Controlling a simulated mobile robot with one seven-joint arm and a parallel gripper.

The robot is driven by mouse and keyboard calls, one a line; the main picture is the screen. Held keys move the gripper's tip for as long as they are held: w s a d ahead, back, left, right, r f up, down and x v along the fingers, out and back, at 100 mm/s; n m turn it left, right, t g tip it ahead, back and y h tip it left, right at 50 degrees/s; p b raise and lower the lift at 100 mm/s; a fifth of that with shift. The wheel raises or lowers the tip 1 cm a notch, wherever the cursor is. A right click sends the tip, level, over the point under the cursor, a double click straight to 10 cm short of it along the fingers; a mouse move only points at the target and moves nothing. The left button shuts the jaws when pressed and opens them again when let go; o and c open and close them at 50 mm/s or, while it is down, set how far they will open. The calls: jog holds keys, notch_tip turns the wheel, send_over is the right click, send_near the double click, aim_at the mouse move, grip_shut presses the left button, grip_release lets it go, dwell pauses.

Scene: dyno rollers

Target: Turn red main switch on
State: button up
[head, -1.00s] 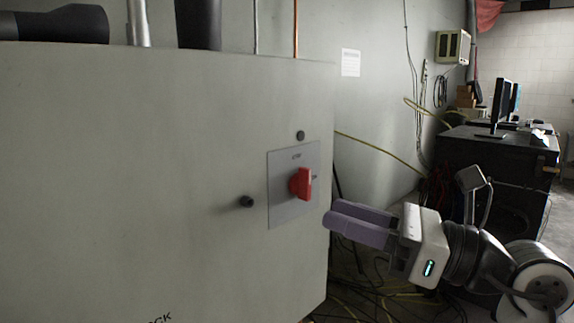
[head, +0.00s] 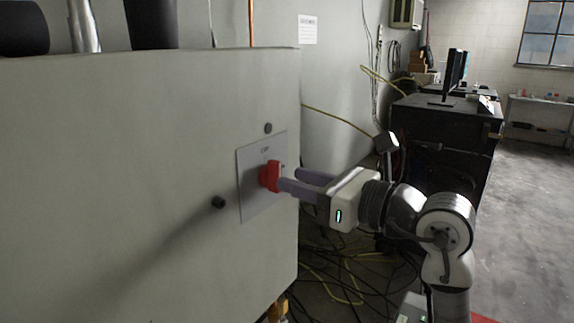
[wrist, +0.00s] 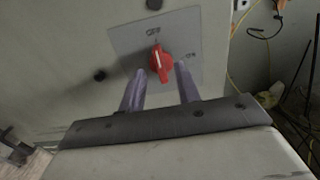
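The red main switch (head: 270,176) is a rotary knob on a grey square plate (head: 252,204) on the front of a large pale cabinet. In the wrist view the red knob (wrist: 160,63) shows a white pointer line, with small lettering above it and to its right. My gripper (head: 288,181) is at the knob, its two purple fingers apart. In the wrist view my gripper (wrist: 158,82) has one finger on each side below the knob, with a gap between them. Whether a finger touches the knob I cannot tell.
The cabinet (head: 110,150) has two dark round knobs near the plate, one above (head: 268,128) and one at lower left (head: 218,202). Loose cables (head: 345,270) lie on the floor right of the cabinet. A dark desk with a monitor (head: 455,72) stands behind my arm.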

aim_at(273, 176)
jog(key=shift+p+x, duration=0.35)
jog(key=shift+x, duration=1.25)
jog(key=shift+c, duration=0.2)
grip_shut()
